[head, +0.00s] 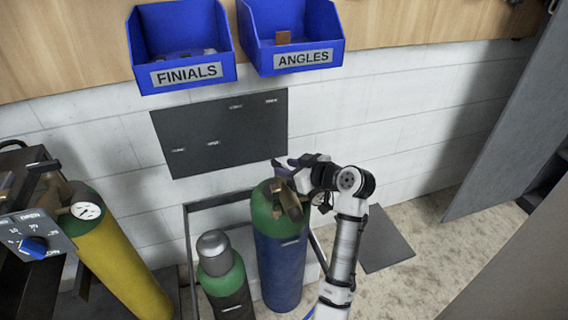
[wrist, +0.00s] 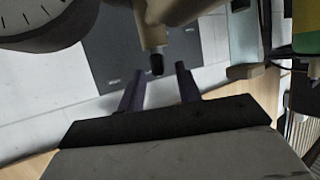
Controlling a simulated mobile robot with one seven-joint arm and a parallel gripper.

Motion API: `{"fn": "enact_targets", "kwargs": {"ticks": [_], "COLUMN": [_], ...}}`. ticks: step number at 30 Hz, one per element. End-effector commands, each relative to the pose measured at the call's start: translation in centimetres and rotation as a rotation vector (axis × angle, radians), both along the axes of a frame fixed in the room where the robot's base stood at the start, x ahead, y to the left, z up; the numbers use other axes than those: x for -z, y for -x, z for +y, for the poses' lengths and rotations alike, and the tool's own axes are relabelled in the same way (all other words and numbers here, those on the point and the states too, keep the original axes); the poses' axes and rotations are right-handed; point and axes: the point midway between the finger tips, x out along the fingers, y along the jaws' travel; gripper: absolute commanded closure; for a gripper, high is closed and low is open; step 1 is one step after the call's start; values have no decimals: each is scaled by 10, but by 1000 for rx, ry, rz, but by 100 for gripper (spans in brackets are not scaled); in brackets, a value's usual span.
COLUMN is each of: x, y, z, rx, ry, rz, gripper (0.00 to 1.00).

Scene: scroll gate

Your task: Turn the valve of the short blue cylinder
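The blue cylinder (head: 281,270) with a green shoulder stands upright in a grey rail frame below my arm. Its brass valve (head: 290,199) is on top, partly hidden by my gripper (head: 285,165). In the wrist view, my gripper (wrist: 160,72) is open, its two purple fingers apart. A brass stem with a black tip (wrist: 157,62) shows between and just beyond the fingertips; I cannot tell whether they touch it. A round gauge (wrist: 40,18) is partly in view at the upper left.
A darker cylinder (head: 234,298) with a green shoulder and grey cap stands to the left. A yellow cylinder (head: 122,262) with a gauge is further left. Blue bins (head: 187,75) labelled FINIALS and ANGLES (head: 303,59) hang above. A dark panel (head: 225,135) is on the wall behind.

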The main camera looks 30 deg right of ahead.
Motion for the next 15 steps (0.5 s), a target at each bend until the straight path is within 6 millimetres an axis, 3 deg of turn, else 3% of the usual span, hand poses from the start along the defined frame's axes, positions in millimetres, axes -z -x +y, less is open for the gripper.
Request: {"fn": "enact_targets", "kwargs": {"ticks": [6,15], "x": [7,8], "y": [-18,-19], "z": [5,5], "rx": [-1,0], "ry": [0,1], "rz": [-1,-1], "gripper": [66,66]}}
